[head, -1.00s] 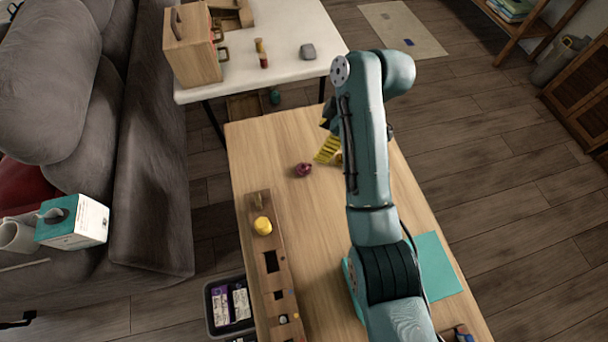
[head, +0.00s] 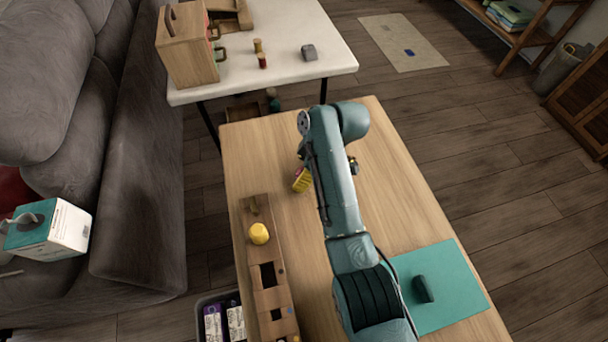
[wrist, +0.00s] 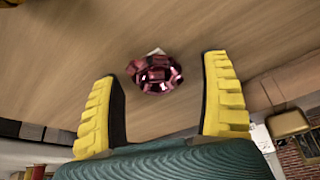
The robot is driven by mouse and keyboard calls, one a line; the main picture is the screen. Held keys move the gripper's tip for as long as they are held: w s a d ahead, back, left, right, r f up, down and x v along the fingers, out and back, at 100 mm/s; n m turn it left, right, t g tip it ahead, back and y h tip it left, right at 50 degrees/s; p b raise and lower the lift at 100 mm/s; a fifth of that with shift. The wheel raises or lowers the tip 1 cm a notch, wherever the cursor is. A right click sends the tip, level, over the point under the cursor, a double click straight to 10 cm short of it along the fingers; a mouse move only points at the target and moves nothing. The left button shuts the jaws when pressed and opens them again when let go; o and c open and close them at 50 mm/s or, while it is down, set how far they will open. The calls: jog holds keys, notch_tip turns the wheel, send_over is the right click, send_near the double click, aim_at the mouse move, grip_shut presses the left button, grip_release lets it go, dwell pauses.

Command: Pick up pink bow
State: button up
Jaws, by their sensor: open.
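A shiny, faceted dark pink thing, which looks like the pink bow (wrist: 155,74), rests on the wooden table in the wrist view. It lies just beyond my gripper (wrist: 160,92), roughly in line with the gap between the two yellow fingers. The fingers are wide apart and nothing is between them. In the head view my gripper (head: 302,179) is low over the middle of the table, partly covered by my arm. The bow is mostly or wholly hidden there.
A long wooden block with holes (head: 262,275) and a yellow knob (head: 259,233) stands along the table's left side. A teal mat (head: 450,290) with a dark green object (head: 423,289) lies at front right. The table's far end and right side look clear.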

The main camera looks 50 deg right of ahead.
jog(key=shift+r, duration=0.1)
jog(key=c, duration=1)
